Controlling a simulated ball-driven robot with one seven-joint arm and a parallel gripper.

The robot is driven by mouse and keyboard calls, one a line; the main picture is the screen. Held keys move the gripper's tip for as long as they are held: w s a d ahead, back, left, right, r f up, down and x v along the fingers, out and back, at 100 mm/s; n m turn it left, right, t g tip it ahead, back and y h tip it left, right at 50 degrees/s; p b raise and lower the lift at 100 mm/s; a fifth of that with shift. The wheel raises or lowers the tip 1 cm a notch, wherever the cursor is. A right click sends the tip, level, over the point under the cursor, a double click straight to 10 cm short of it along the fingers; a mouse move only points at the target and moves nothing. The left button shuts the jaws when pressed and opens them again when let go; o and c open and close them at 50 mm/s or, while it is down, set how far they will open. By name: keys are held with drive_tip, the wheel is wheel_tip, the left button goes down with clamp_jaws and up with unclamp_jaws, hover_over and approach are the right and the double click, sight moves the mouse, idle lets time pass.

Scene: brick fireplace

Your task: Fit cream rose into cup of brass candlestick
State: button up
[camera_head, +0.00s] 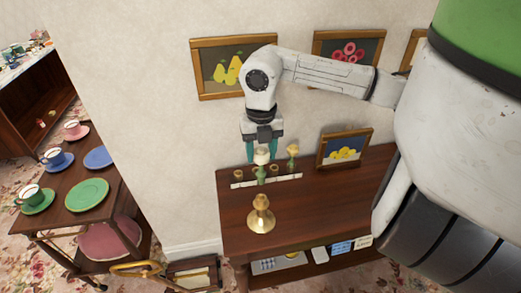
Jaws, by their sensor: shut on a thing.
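The brass candlestick (261,217) stands upright on the dark wooden table, near its front left. My gripper (262,159), with teal fingers, points down over the back of the table, behind the candlestick. It is shut on a cream rose (262,155), whose pale head shows between the fingers. A small green piece (259,173) shows directly below the rose; I cannot tell if it is the rose's stem or a holder. The inside of the candlestick's cup is too small to make out.
A second pale flower (293,150) stands right of my gripper, with a small brass holder (274,170) between. A white strip (240,183) lies by them. A framed lemon picture (344,149) stands at the back right. The table (310,215) is clear right of the candlestick.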

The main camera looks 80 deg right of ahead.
sight(261, 174)
drive_tip(key=shift+f+b, duration=0.15)
drive_tip(key=shift+b, duration=0.35)
wheel_tip(261, 174, down, 6)
drive_tip(key=b, duration=0.5)
drive_tip(key=shift+r+b, duration=0.2)
drive_tip(key=shift+b, duration=1.45)
idle(1.1)
drive_tip(key=shift+f+b, duration=1.75)
drive_tip(key=shift+b, duration=0.3)
drive_tip(key=o, duration=1)
drive_tip(key=shift+r, duration=0.15)
wheel_tip(261, 174, up, 11)
drive_tip(key=shift+f+b, duration=0.2)
drive_tip(key=shift+b, duration=0.35)
